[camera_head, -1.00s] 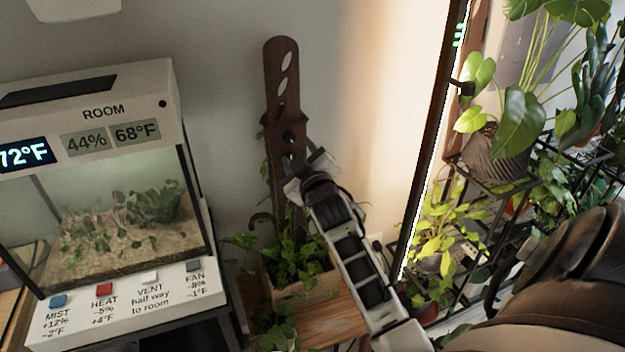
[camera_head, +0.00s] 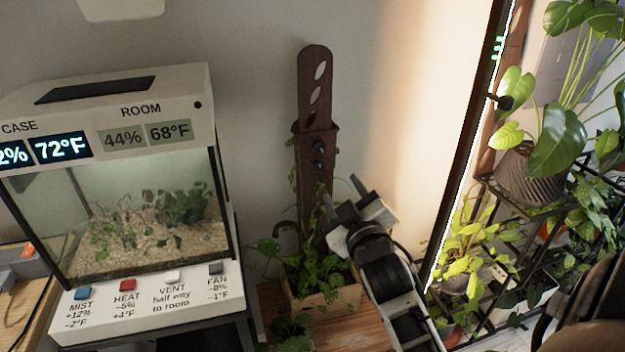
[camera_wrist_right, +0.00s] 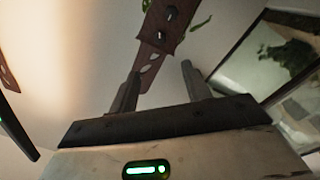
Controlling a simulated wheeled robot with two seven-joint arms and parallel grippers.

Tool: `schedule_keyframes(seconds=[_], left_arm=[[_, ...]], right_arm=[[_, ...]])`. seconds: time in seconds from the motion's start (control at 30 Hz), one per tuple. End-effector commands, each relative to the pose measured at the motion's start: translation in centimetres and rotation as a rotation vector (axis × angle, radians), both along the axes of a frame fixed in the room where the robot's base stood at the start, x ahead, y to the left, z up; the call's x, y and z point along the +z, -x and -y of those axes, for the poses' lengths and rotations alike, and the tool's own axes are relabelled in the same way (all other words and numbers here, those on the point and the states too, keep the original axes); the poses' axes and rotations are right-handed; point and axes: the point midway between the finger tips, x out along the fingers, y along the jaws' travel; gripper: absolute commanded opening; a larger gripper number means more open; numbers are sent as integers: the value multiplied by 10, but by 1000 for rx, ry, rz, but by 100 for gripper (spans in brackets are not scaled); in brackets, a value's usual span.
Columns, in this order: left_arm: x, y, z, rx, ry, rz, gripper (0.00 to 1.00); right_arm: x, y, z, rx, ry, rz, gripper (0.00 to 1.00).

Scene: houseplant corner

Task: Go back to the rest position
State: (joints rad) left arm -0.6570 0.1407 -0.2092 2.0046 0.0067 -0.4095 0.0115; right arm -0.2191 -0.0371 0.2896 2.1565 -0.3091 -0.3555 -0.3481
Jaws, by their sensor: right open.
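My right gripper (camera_head: 341,192) is open and empty in front of a potted climbing plant, lower right of its brown slotted wooden support (camera_head: 315,90). Its two fingers also show in the right wrist view (camera_wrist_right: 160,88), spread apart with nothing between them. The wooden support (camera_wrist_right: 168,35) appears beyond the fingers there, and I see no contact. The gripper hides part of the plant and the right side of its wooden planter (camera_head: 325,300). My left gripper is not in view.
A glass terrarium case (camera_head: 140,105) with displays and buttons stands at the left. A lit, dark-framed upright (camera_head: 468,150) and a shelf of potted plants (camera_head: 530,175) stand at the right. Bare wall lies above the gripper.

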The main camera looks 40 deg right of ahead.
Motion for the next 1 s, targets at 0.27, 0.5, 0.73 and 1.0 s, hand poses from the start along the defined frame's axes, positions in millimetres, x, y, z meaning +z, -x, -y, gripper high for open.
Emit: schedule_keyframes(seconds=[0.27, 0.5, 0.73, 1.0], left_arm=[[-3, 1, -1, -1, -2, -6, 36], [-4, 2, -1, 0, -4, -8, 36], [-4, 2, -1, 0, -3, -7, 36], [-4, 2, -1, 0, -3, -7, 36]], right_arm=[[-7, 0, -5, 16, -15, -12, 48], [-103, 21, -83, 214, -253, -199, 48], [-204, 94, -174, 359, -564, -463, 48], [-244, 147, -216, 393, -725, -605, 48]])
